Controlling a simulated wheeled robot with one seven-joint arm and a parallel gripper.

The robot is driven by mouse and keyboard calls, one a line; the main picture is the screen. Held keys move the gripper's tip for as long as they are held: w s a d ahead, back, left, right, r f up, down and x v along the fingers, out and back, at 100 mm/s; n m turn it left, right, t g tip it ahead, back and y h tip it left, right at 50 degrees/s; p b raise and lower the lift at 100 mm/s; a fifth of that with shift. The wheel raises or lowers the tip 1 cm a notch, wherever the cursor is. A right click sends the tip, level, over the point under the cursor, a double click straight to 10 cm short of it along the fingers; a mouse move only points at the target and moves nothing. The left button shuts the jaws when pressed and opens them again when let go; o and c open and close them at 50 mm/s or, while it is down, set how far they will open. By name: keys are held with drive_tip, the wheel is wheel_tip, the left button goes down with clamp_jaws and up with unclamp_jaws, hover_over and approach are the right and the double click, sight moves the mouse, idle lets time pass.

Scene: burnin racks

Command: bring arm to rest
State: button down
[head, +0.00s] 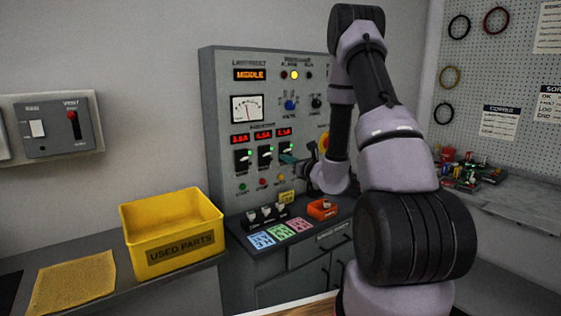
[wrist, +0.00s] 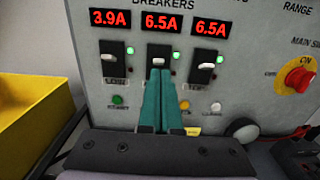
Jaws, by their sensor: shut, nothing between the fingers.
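My arm reaches across the right half of the head view to the grey test panel (head: 225,130). My gripper (wrist: 161,72) has teal fingers pressed together with nothing between them. The tips overlap the lower part of the middle breaker (wrist: 158,53) in the wrist view; I cannot tell if they touch it. The left breaker (wrist: 114,66) and right breaker (wrist: 205,72) stand either side. Red displays above read 3.9A, 6.5A and 6.5A, and a green lamp glows beside each breaker. In the head view my gripper (head: 287,158) is small, by the right breaker.
A yellow "USED PARTS" bin (head: 172,235) stands on the left counter; its edge shows in the wrist view. A red and yellow main switch (wrist: 299,77) is at right. Coloured cards (head: 280,231) and an orange tray (head: 322,209) lie on the ledge below the panel.

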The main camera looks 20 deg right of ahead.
drive_tip(key=s+a+r+n+g+y, duration=0.7)
drive_tip(key=a+r+n, duration=0.3)
drive_tip(key=a+r, duration=0.25)
drive_tip(key=s+a+r+n+g+y, duration=0.1)
drive_tip(key=s+a+r+n+g, duration=0.1)
drive_tip(key=s+a+n+g, duration=0.3)
drive_tip(key=s+a+r+n+g, duration=0.1)
drive_tip(key=s+n, duration=0.2)
drive_tip(key=s, duration=0.4)
drive_tip(key=s+d+n+g+h, duration=0.1)
drive_tip(key=s+d+n+h, duration=0.4)
drive_tip(key=s, duration=0.6)
drive_tip(key=s+d+r+n+t+h, duration=0.3)
drive_tip(key=d+r+n+h, duration=0.2)
drive_tip(key=d+h, duration=0.1)
drive_tip(key=shift+s+d+t+h, duration=0.3)
drive_tip(key=shift+d+t, duration=0.1)
drive_tip(key=shift+d, duration=0.5)
